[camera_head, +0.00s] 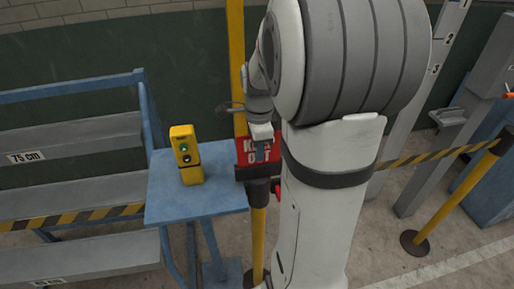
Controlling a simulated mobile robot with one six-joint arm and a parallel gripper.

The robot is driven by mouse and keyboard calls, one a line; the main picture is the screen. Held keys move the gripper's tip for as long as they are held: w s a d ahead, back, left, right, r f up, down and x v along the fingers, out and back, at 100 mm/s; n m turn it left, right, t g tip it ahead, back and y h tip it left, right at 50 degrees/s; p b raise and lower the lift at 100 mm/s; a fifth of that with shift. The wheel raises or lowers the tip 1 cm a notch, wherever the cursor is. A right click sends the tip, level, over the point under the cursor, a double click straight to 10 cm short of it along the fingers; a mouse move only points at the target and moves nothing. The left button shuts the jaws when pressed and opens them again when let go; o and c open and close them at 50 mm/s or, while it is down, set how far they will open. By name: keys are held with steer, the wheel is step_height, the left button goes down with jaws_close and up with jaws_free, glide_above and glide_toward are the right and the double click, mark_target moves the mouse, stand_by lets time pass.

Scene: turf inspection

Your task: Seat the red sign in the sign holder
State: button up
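The red sign (243,157) with white lettering is upright near the middle of the picture; part of its text is covered. My gripper (261,151) points down at the sign from above, with a finger in front of its face. The other finger is hidden, so I cannot see whether they press on the sign. The dark sign holder (258,172) sits on top of a yellow post, directly below the sign. The sign's lower edge meets the holder in this view; whether it is inside the slot cannot be told. My arm covers the area to the right.
A blue stand (200,208) left of the sign carries a yellow device (186,155) with a green light. Grey bleacher benches (65,202) fill the left. Striped barrier tape (425,157) runs to a yellow post (455,200) at right. Floor is open at lower right.

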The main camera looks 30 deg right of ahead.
steer(key=shift+o, duration=0.4)
step_height(320, 180, up, 12)
steer(key=shift+r+b, duration=0.1)
steer(key=shift+b, duration=0.2)
steer(key=s+a+f+n+t, duration=0.1)
steer(key=s+a+f+n, duration=0.2)
steer(key=s+a+n, duration=0.3)
steer(key=s+a+f+n+t, duration=0.2)
steer(key=s+a+n, duration=0.4)
steer(key=n, duration=0.9)
steer(key=shift+s+a+f, duration=0.25)
steer(key=shift+s+f, duration=0.1)
steer(key=shift+f, duration=0.5)
